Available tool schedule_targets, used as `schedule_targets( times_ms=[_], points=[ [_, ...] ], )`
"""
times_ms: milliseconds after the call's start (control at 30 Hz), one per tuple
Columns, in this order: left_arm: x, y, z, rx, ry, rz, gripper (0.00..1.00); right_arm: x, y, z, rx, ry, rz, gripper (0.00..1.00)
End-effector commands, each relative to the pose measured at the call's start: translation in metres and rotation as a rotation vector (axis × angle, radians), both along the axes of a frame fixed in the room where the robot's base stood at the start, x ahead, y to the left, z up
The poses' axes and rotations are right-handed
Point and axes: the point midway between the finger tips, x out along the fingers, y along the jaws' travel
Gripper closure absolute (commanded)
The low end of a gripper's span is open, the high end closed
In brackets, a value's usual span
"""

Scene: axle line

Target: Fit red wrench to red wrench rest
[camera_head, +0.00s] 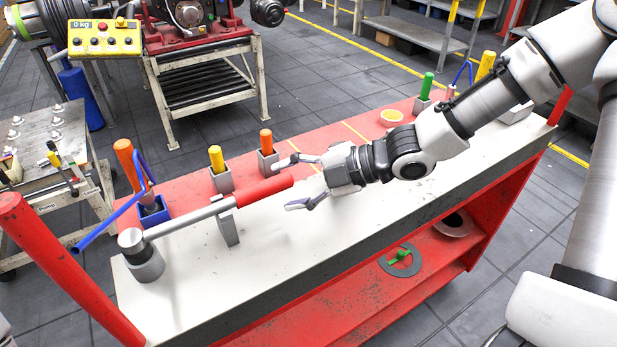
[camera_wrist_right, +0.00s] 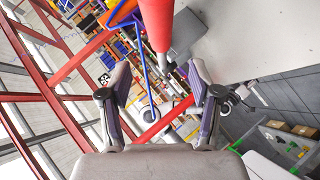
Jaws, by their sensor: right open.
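The red wrench (camera_head: 265,190) has a red handle, a grey shaft and a round grey head. It lies along the white bench top. Its head is on a short grey cylinder (camera_head: 146,267) and its shaft on a grey upright post (camera_head: 228,227), which look like the wrench rest. My right gripper (camera_head: 287,184) is open at the free end of the handle, with one finger on each side and gaps visible. In the right wrist view the handle (camera_wrist_right: 157,22) comes down from the top between the open fingers (camera_wrist_right: 160,75). My left gripper is not in view.
Orange (camera_head: 265,140) and yellow (camera_head: 216,158) handles stand in grey holders behind the wrench. A blue holder (camera_head: 155,211) with an orange handle and a blue bent tool is near the wrench head. A red post (camera_head: 65,270) rises at the left.

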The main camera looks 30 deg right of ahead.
Motion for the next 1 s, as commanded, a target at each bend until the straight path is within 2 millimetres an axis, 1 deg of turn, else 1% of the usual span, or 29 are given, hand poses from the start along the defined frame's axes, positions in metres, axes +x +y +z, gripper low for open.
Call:
schedule_targets(
  times_ms=[33,100,233,400,1000],
  points=[
    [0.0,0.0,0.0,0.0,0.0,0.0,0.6,-0.004,-0.006,0.007,0.009,-0.007,-0.002,0.37],
    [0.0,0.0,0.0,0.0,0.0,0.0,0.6,-0.01,-0.014,0.011,0.006,-0.008,-0.001,0.37],
    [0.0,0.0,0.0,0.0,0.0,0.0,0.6,-0.019,-0.02,0.015,0.006,0.001,0.01,0.37],
    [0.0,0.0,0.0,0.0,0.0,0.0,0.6,-0.022,-0.027,0.017,0.002,-0.001,0.001,0.37],
    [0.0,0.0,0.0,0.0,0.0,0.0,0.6,-0.022,-0.029,0.018,-0.001,-0.002,-0.002,0.37]
  ],
)
